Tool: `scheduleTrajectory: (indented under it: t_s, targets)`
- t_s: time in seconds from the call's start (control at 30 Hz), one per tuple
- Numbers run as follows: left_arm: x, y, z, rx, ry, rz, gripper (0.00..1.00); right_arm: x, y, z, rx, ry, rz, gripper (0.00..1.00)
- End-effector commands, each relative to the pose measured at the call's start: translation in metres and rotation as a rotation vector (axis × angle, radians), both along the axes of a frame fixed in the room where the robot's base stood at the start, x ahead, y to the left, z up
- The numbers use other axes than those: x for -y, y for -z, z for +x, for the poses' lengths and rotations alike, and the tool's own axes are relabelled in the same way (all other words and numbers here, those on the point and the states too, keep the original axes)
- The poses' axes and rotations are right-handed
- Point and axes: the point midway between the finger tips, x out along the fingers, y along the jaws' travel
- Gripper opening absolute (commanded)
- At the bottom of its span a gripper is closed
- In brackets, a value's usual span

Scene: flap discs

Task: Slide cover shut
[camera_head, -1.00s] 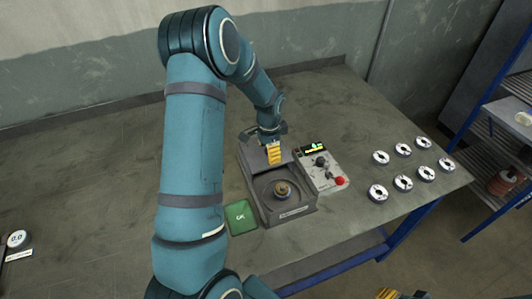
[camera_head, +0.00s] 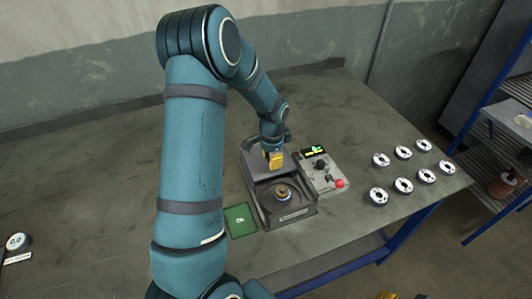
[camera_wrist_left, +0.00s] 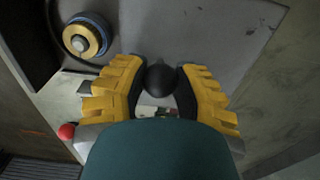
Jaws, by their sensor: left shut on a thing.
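The machine housing (camera_head: 297,214) is a grey box on the bench with a round well at its front. A flap disc (camera_head: 283,193) lies in the well, uncovered from above. The grey flat cover (camera_head: 256,172) lies over the back part of the housing; it also shows in the left wrist view (camera_wrist_left: 205,30). My left gripper (camera_head: 273,161) is over the cover, its yellow fingers shut on a dark round knob (camera_wrist_left: 160,77). The disc shows beside the cover in the left wrist view (camera_wrist_left: 84,38). Only yellow tips of my right gripper (camera_head: 400,295) show at the bottom edge.
A control box (camera_head: 323,172) with a lit display and red button (camera_head: 340,183) stands right of the housing. A green pad (camera_head: 240,220) lies at its left. Several discs (camera_head: 403,185) lie at the bench's right. A round gauge (camera_head: 16,241) is far left.

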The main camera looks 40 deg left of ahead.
Motion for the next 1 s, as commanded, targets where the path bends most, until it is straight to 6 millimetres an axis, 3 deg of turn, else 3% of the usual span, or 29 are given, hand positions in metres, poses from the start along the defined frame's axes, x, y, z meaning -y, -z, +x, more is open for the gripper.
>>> scheduleTrajectory:
  t_s: [1.0]
  targets:
    - [0.058,0.000,-0.029,0.002,0.003,-0.001,0.10,0.000,0.009,0.000,0.000,0.000,0.000,0.47]
